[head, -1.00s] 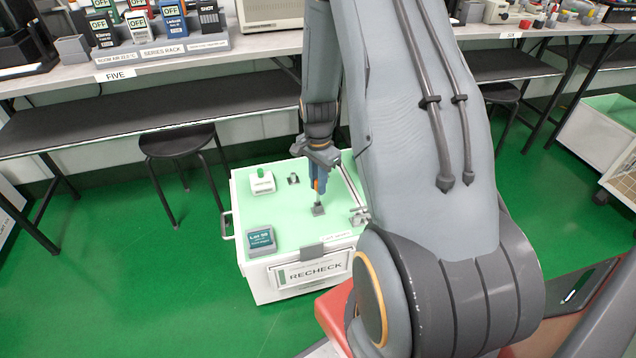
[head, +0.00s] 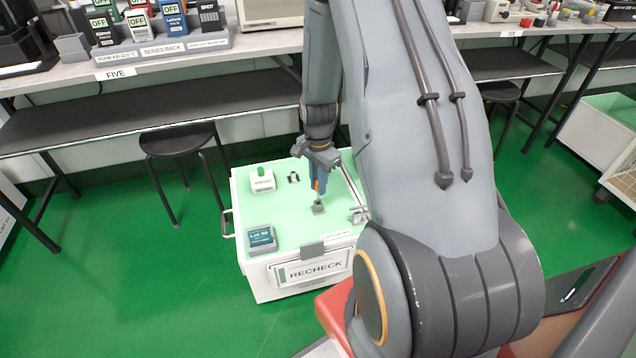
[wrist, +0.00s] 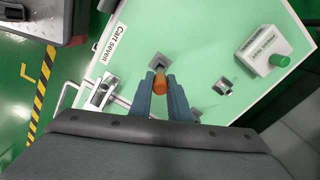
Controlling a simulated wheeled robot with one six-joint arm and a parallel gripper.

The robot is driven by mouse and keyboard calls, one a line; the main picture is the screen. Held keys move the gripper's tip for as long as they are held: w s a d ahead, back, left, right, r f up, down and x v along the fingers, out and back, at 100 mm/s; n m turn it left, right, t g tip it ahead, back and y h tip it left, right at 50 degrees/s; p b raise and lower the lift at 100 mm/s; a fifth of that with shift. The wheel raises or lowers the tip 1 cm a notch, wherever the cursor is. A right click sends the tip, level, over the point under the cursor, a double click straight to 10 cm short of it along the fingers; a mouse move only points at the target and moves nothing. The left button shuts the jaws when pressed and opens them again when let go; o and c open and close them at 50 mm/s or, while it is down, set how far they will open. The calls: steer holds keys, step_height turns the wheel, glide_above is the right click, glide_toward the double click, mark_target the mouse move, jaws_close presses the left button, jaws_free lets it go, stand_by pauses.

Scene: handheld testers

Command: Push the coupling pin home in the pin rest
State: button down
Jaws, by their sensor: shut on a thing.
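My gripper (head: 318,187) is shut on the coupling pin, whose orange part (wrist: 159,84) shows between the two blue-grey fingers in the wrist view. The pin points down at the pin rest (head: 318,209), a small grey block on the pale green cart top. The rest also shows just beyond the fingertips in the wrist view (wrist: 158,60). A short length of pin shows between fingers and rest in the head view. The pin's lower end meets the rest; how deep it sits is hidden.
On the cart top (head: 290,222) stand a white box with a green button (head: 262,181), a small dark bracket (head: 293,177), a grey-teal tester (head: 261,240) and a metal clamp (head: 358,214) close right of the rest. A black stool (head: 177,142) stands behind left.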

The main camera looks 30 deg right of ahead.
steer(key=shift+f+b, duration=0.7)
steer(key=shift+f, duration=1.1)
steer(key=c, duration=1.6)
jaws_free()
steer(key=shift+r, duration=0.15)
step_height(320, 180, up, 8)
steer(key=shift+f+p, duration=0.2)
steer(key=shift+p, duration=0.7)
